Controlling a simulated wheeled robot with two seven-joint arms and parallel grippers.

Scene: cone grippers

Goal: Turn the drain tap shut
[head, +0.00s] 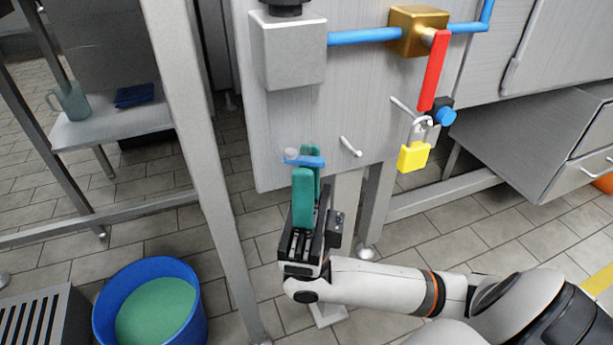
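The tap's body is mostly hidden. My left gripper is not in view.
A red lever (434,70) hangs from a brass valve (417,30) on a blue pipe. A yellow padlock (413,157) hangs below it, beside a blue knob (446,116). A metal peg (350,147) is right of my fingers. A blue bucket (195,325) stands on the floor.

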